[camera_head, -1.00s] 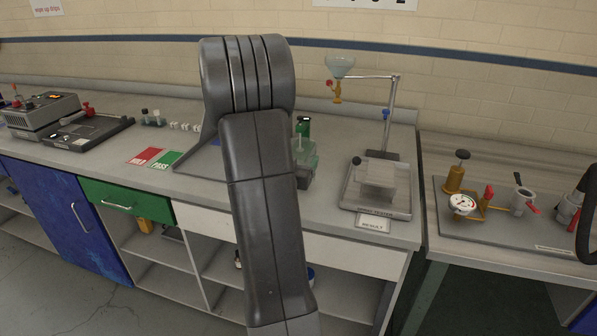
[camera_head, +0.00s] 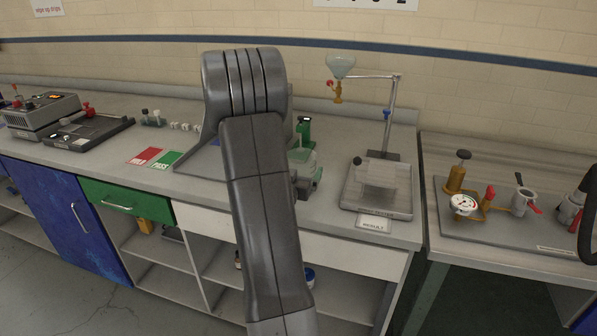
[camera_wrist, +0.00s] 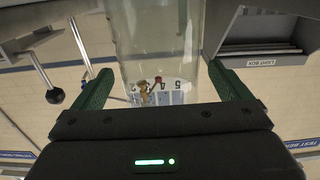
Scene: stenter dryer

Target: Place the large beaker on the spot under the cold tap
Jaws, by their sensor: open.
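In the wrist view, a large clear vessel (camera_wrist: 158,40), which looks like the large beaker, stands between the two green-padded fingers of my gripper (camera_wrist: 163,82). The fingers are spread on either side of it. I cannot tell whether either pad touches it.
Red and green cards (camera_head: 166,158) lie left of my arm. A light box (camera_wrist: 262,52) flanks the vessel in the wrist view. A gauge rig (camera_head: 464,204) is far right.

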